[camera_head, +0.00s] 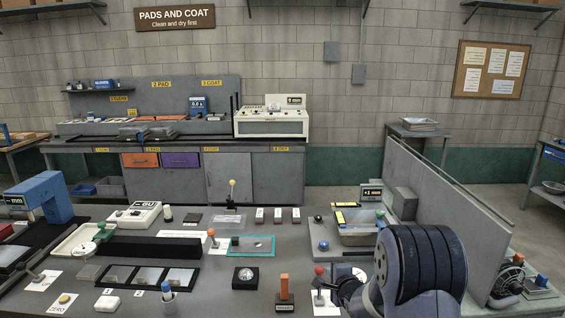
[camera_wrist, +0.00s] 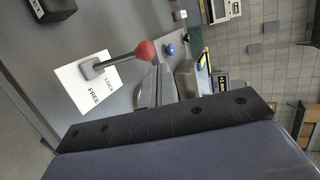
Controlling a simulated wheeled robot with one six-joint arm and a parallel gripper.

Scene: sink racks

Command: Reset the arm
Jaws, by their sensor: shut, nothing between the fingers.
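My arm's dark, rounded links stand at the lower right of the head view. My gripper (camera_head: 346,289) is low there, just right of a red-knobbed lever (camera_head: 319,271), partly hidden by the arm. In the wrist view my gripper (camera_wrist: 158,86) is shut and empty, its grey fingers showing beyond the dark bolted plate. The lever's red knob (camera_wrist: 145,50) is close to the fingertips in that view; I cannot tell whether they touch. The lever sits on a white card (camera_wrist: 88,82) marked LOCK and FREE.
A grey partition (camera_head: 450,215) stands right of my arm. Another red-knobbed lever (camera_head: 211,234) stands farther left. Space above the bench is clear.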

